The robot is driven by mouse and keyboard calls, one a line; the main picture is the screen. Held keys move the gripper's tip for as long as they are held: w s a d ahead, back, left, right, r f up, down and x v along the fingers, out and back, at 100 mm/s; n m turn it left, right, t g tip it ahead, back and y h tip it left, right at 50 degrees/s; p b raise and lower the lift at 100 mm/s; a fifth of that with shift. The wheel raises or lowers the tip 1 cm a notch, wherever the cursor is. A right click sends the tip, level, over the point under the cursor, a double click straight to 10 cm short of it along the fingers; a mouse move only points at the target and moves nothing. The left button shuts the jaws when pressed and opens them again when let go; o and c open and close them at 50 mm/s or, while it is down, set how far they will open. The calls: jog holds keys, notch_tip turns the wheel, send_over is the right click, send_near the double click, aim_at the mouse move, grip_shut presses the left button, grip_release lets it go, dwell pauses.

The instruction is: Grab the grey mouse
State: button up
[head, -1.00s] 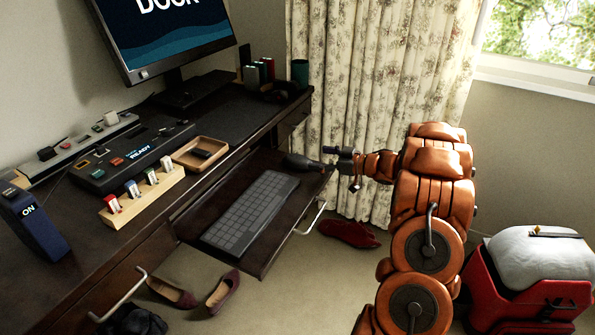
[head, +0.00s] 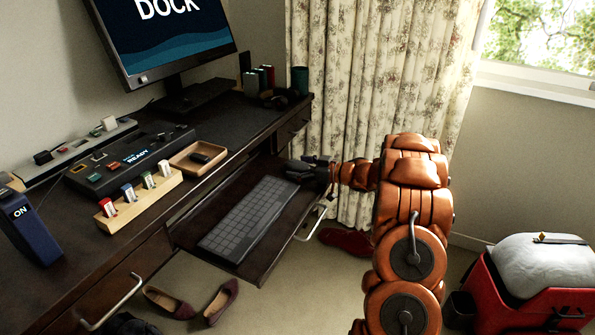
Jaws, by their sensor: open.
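The grey mouse (head: 296,165) is a small dark shape at the far right end of the pull-out keyboard tray (head: 187,232), beyond the grey keyboard (head: 248,217). My gripper (head: 309,168) is open at the mouse, with its dark fingers over or beside it. The fingers and mouse blend together, so part of the mouse is hidden and I cannot tell whether they touch.
The dark desk (head: 60,290) runs along the left, with a monitor (head: 165,40), a wooden tray (head: 180,160) and a card block (head: 140,200). A floral curtain (head: 370,80) hangs behind my arm.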

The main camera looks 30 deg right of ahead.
jog(key=c, duration=1.3)
jog(key=shift+r, duration=0.1)
